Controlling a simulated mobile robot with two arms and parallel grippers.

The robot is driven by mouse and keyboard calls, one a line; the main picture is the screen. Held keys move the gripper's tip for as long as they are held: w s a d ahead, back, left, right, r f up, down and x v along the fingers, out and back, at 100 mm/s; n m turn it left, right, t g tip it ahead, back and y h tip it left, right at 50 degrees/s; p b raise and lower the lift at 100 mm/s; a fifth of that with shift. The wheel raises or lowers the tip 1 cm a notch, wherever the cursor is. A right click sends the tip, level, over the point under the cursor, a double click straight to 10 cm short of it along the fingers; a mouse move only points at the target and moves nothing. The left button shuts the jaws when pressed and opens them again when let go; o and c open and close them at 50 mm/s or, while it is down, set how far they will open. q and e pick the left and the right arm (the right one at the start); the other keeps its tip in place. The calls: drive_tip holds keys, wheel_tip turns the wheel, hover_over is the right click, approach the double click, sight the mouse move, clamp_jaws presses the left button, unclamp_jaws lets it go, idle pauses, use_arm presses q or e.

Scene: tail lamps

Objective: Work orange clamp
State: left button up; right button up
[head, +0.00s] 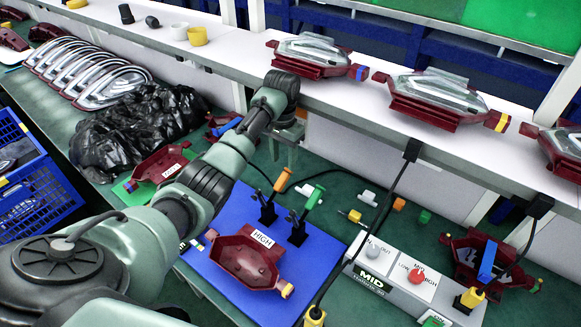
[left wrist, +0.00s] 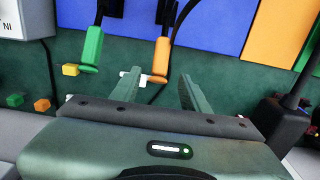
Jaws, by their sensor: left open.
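The orange clamp (head: 283,180) has an upright orange handle on a black base and stands at the back of a blue mat (head: 222,278). A green-handled clamp (head: 315,197) stands just right of it. My left gripper (head: 287,155) hangs behind the clamps, by the shelf edge, with its fingers partly hidden. In the left wrist view its two fingers (left wrist: 160,78) are apart and empty. The orange handle (left wrist: 160,58) shows ahead, between the finger directions, with no clear contact. The green handle (left wrist: 92,47) is to its left. My right gripper is not in view.
A dark red lamp housing (head: 245,258) labelled HIGH lies on the blue mat. A MID control box (head: 385,285) with cables stands to the right. Small coloured blocks (head: 399,204) lie behind it. A shelf (head: 235,55) with lamps runs along the back.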

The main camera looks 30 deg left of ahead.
sight(282, 176)
use_arm(q)
drive_tip(key=shift+s+f+p, duration=0.15)
drive_tip(key=shift+s+f, duration=0.15)
drive_tip(key=shift+f, duration=0.25)
drive_tip(key=shift+s+f+p, duration=0.15)
drive_tip(key=shift+s+f, duration=0.15)
drive_tip(key=shift+f, duration=0.2)
wheel_tip(282, 176, down, 3)
drive_tip(key=shift+r, duration=0.1)
drive_tip(key=shift+w+f, duration=0.2)
drive_tip(key=shift+f, duration=0.95)
clamp_jaws()
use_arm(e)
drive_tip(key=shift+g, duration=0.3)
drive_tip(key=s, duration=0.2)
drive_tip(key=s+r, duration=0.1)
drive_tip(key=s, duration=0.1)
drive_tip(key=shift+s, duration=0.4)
use_arm(q)
drive_tip(key=shift+a, duration=0.1)
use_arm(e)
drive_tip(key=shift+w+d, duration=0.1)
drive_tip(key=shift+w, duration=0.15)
